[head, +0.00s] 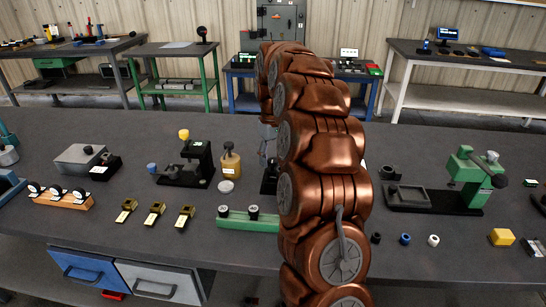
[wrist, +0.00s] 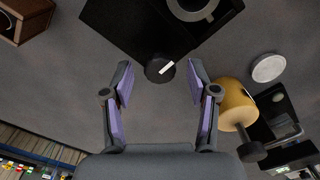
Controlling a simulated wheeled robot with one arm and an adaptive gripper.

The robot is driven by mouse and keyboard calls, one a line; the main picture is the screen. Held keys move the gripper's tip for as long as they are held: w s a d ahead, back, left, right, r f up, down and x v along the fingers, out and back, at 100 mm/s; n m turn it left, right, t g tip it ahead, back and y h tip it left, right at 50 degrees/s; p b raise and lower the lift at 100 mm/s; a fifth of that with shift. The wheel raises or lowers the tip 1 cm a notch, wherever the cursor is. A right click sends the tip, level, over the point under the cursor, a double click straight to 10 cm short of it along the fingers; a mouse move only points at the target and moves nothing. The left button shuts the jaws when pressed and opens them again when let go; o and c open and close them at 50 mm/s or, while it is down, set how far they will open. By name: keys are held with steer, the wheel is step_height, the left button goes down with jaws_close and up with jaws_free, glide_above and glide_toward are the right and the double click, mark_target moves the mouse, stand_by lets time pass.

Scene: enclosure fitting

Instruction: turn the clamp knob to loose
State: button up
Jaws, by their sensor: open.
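The clamp knob (wrist: 160,69) is a dark round knob with a white pointer mark, on the edge of a black fixture (wrist: 125,30) in the wrist view. The mark slants toward the upper right of that view. My gripper (wrist: 160,74) is open, with one finger on each side of the knob and a visible gap to each. I cannot tell whether the fingertips are at the knob's height. In the head view, my arm hides most of the fixture; only a dark sliver of it (head: 268,180) seems to show.
An amber bottle (wrist: 236,98) with a dark cap stands close to my right-hand finger in the wrist view, near a white disc (wrist: 268,68). A green rail (head: 248,220) lies in front in the head view. A green-and-black press (head: 465,168) stands to the right.

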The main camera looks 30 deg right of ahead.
mark_target(273, 159)
step_height(273, 159, up, 12)
steer(key=shift+f, duration=0.2)
stand_by(0.5)
stand_by(0.5)
